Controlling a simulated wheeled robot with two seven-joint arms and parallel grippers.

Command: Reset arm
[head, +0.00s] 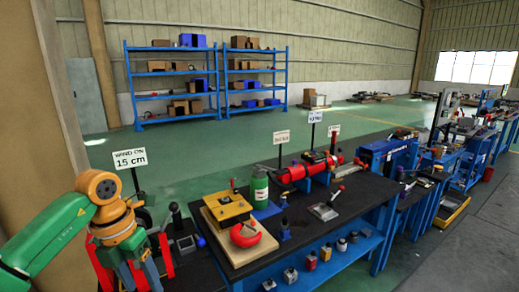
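My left arm comes in from the lower left, green with an orange wrist joint. My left gripper (140,277) points down at the lower left, beside the near end of the dark workbench. Its fingertips are at or below the frame's bottom edge, and red bars stand close around it, so I cannot tell whether it is open or holds anything. My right arm and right gripper are not in view.
A dark workbench (285,232) carries a yellow fixture (228,207) on a wooden board, a red C-shaped part (245,236), a green bottle (260,187) and a red cylinder (305,171). Blue shelves (220,92) stand at the back. Green floor (185,150) between is clear.

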